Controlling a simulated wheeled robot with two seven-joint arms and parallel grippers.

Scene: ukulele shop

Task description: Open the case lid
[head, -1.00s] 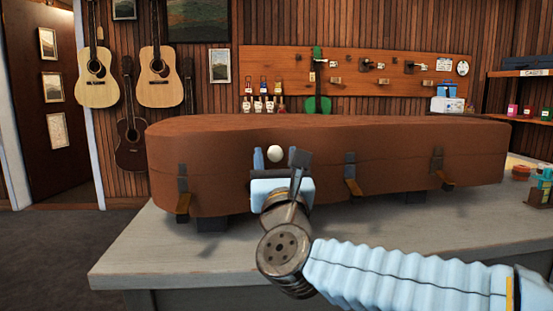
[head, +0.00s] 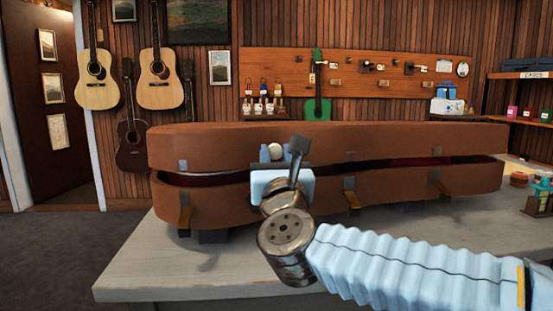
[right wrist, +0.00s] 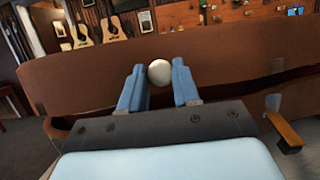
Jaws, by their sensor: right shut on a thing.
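The brown instrument case (head: 400,180) lies on the grey table, its front facing me. Its lid (head: 400,142) is raised a little, with a dark red gap along the front. My right gripper (head: 276,152) is at the front of the lid, left of the middle. In the right wrist view its two blue fingers (right wrist: 158,86) are shut on a white round knob (right wrist: 159,72) on the lid. The knob also shows in the head view (head: 275,151). The front latches, such as the left one (head: 184,214), hang open. My left gripper is not in view.
The grey table (head: 150,265) has free room at its front left. Small coloured items (head: 520,180) stand at its right end. Behind the case are a pegboard with a green ukulele (head: 317,107) and wall guitars (head: 96,82).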

